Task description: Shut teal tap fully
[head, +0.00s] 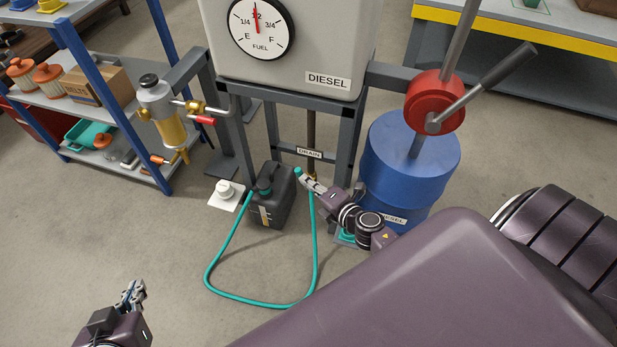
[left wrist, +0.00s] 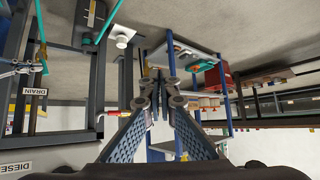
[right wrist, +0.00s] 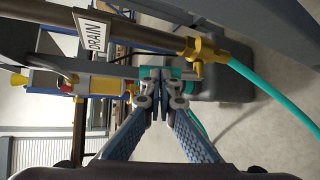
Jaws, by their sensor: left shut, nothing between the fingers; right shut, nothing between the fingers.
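The teal tap (head: 298,171) is at the drain under the diesel tank, and only a small teal end shows in the head view. In the right wrist view a teal piece (right wrist: 152,72), apparently its handle, lies at my fingertips beside the brass valve body (right wrist: 207,50). My right gripper (head: 309,184) is shut and empty, its fingertips close to or touching the handle and partly hiding it; contact is unclear. The right wrist view shows its closed fingers (right wrist: 160,98). My left gripper (head: 132,292) is shut and empty, low over the floor, far from the tap.
A teal hose (head: 210,262) loops over the floor from the drain to a dark canister (head: 272,205). A white plate (head: 226,196) lies beside it. A blue barrel (head: 410,160) with a red-headed pump stands right of the drain. Tank legs (head: 347,150) flank it. Left floor is clear.

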